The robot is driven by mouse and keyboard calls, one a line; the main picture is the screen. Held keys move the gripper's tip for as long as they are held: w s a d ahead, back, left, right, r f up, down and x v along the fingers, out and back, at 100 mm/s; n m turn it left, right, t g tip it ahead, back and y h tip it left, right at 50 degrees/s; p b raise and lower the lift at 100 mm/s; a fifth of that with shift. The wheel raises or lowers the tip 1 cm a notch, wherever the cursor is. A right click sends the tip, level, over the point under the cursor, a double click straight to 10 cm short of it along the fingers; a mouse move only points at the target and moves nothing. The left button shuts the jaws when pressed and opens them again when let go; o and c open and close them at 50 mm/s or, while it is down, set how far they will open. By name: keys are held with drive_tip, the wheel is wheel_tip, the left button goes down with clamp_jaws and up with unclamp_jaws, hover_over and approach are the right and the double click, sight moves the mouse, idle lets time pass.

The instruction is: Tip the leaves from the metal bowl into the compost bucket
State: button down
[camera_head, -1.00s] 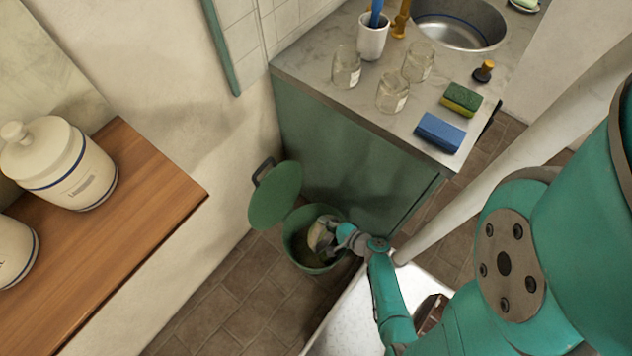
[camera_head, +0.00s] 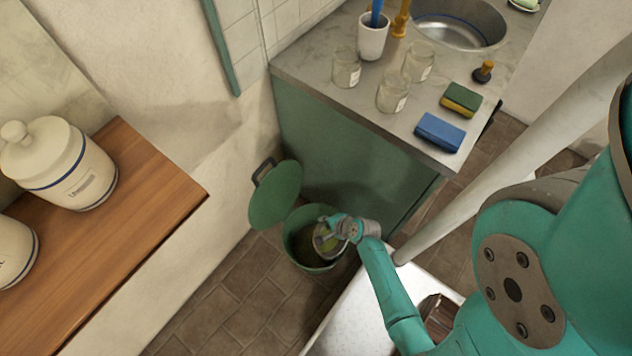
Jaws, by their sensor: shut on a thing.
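The green compost bucket (camera_head: 296,262) stands on the floor by the front of the green cabinet. Its round lid (camera_head: 275,196) is open and leans back towards the wall. My gripper (camera_head: 337,232) is shut on the metal bowl (camera_head: 322,241) at the bucket's right side. The bowl is over the bucket's mouth and looks tilted, with its open side towards the left. Something greenish shows in the bowl, but it is too small to tell whether it is leaves. The bucket's inside is dark and partly hidden by the bowl and gripper.
A stone counter (camera_head: 320,78) with glass jars (camera_head: 393,92), a white cup (camera_head: 373,38), sponges (camera_head: 440,131) and a sink (camera_head: 455,28) is behind the bucket. A wooden shelf (camera_head: 150,190) with lidded crocks (camera_head: 75,165) is at left. Tiled floor in front is clear.

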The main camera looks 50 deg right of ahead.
drive_tip(key=g, duration=0.2)
drive_tip(key=r+g, duration=0.1)
drive_tip(key=g, duration=0.2)
drive_tip(key=shift+w+r, duration=0.15)
drive_tip(key=shift+r, duration=0.05)
drive_tip(key=g, duration=0.3)
drive_tip(key=shift+r+g, duration=0.3)
drive_tip(key=shift+r, duration=0.05)
drive_tip(key=shift+s+r+g, duration=0.2)
drive_tip(key=shift+g, duration=0.8)
